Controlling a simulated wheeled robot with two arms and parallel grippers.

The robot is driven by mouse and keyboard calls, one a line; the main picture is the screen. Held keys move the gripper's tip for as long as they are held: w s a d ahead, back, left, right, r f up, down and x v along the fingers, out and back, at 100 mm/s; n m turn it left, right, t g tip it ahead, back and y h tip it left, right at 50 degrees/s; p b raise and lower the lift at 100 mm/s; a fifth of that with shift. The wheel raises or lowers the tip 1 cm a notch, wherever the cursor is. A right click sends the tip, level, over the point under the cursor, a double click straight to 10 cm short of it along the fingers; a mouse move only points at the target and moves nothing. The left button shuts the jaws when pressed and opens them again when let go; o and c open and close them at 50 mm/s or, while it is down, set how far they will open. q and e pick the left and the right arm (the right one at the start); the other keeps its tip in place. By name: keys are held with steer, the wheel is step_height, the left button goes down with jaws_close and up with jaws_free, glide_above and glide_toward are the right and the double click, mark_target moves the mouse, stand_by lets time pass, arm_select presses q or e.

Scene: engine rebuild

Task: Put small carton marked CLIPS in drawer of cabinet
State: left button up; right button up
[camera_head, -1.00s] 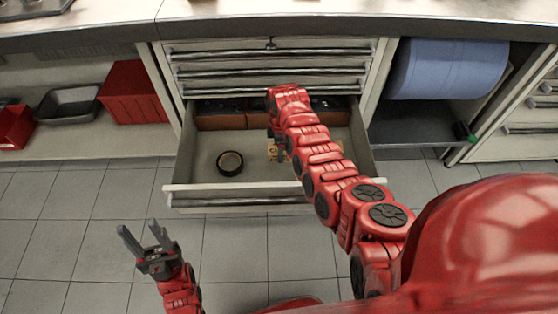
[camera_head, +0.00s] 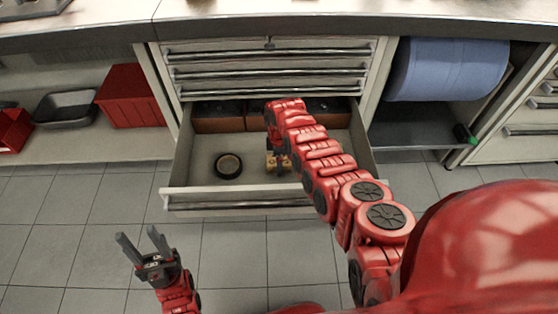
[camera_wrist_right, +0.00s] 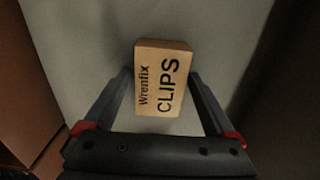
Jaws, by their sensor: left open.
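The small carton (camera_wrist_right: 163,80) is tan, with "Wrenfix CLIPS" in dark print facing the right wrist camera. In the head view it shows (camera_head: 277,163) inside the open drawer (camera_head: 250,199) of the cabinet. My right gripper (camera_wrist_right: 160,72) has a finger along each side of the carton, close against it, and appears shut on it. Whether the carton touches the drawer floor I cannot tell. My right arm hides part of the drawer. My left gripper (camera_head: 142,240) is open and empty, over the floor in front of the cabinet.
A black ring (camera_head: 228,166) lies in the drawer at left. Brown-fronted dark bins (camera_head: 218,117) stand along its back. Shut drawers (camera_head: 268,73) are above. A red bin (camera_head: 130,96) and black tray (camera_head: 66,110) sit on the left shelf. A blue roll (camera_head: 447,69) is at right.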

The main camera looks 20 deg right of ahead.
steer(key=shift+o, duration=0.2)
steer(key=shift+r, duration=0.1)
steer(key=shift+r, duration=0.2)
step_height(320, 180, up, 12)
steer(key=p, duration=0.3)
steer(key=shift+f, duration=0.15)
